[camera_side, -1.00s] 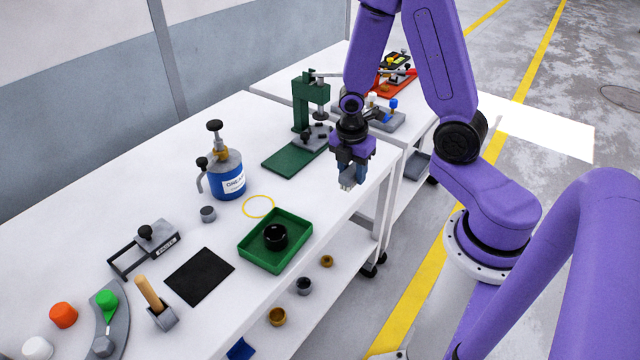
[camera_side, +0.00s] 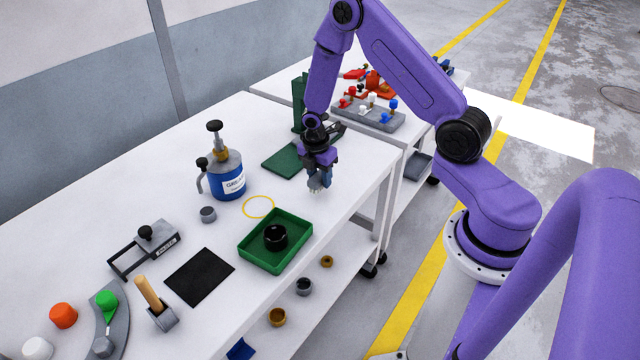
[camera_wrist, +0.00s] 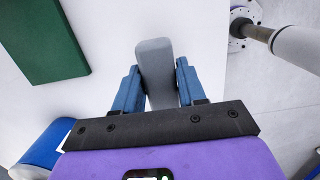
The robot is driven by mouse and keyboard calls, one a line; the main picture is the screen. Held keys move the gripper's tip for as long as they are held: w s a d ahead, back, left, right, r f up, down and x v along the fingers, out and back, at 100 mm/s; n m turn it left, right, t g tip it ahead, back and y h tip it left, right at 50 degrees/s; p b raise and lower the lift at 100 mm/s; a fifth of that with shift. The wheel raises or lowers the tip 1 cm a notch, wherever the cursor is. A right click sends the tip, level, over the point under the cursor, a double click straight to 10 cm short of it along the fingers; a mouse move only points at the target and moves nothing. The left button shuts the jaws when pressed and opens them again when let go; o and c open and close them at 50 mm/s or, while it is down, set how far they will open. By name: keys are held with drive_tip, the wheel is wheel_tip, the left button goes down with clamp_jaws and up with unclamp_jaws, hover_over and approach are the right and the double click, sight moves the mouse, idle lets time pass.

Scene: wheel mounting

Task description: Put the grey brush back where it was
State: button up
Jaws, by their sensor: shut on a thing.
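My gripper (camera_side: 318,172) is shut on the grey brush (camera_wrist: 155,62), which sits upright between the two blue fingers in the wrist view. In the side view the brush's pale lower end (camera_side: 315,187) shows just under the fingers. It hangs above the white table, in front of the green press (camera_side: 300,105) and right of its green base plate (camera_side: 284,160). My arm hides part of the press. The fingers cover much of the brush in the side view.
A grey rack (camera_side: 370,115) stands behind.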

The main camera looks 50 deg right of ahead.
sight(320, 184)
drive_tip(key=shift+f, duration=1.4)
drive_tip(key=shift+s+f, duration=0.1)
drive_tip(key=shift+f, duration=0.05)
drive_tip(key=o, duration=1)
